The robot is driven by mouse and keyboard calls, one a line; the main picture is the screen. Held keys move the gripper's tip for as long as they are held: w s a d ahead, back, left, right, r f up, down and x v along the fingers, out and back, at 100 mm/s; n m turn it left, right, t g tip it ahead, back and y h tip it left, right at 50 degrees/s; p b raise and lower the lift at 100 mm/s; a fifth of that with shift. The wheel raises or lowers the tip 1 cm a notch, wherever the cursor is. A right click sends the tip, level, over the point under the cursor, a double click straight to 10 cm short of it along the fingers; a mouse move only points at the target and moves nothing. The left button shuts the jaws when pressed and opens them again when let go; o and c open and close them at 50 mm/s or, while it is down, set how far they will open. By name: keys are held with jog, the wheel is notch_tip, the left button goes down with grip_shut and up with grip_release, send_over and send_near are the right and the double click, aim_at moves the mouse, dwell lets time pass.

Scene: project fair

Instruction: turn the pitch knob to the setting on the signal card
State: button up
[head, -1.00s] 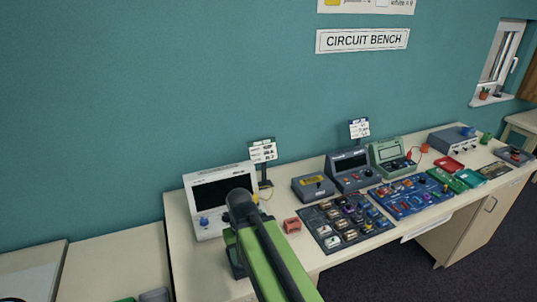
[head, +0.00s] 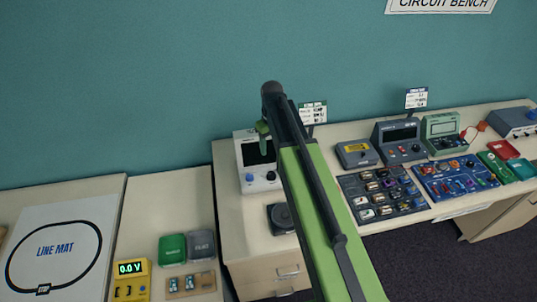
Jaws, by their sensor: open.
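A white device (head: 242,150) with a dark screen stands on the bench, partly hidden behind my arm. I cannot read which knob is the pitch knob. A card on a stand (head: 313,112) rises just behind and right of this device; its text is too small to read. A second card (head: 416,97) stands behind a grey console (head: 403,140). My green and black arm crosses the middle of the view in front of the white device. The jaws of my gripper do not show.
A dark round-topped unit (head: 283,217) sits on the bench below the white device. A grey box (head: 356,153), a dark component board (head: 380,192) and a blue board (head: 455,177) lie to the right. A line mat (head: 60,245) and yellow meter (head: 131,279) are at lower left.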

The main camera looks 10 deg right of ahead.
aim_at(271, 174)
jog(key=f+b, duration=0.5)
jog(key=b, duration=0.1)
jog(key=f+b, duration=1.1)
jog(key=shift+s+b, duration=0.3)
jog(key=shift+r, duration=0.1)
jog(key=shift+c, duration=0.5)
grip_shut()
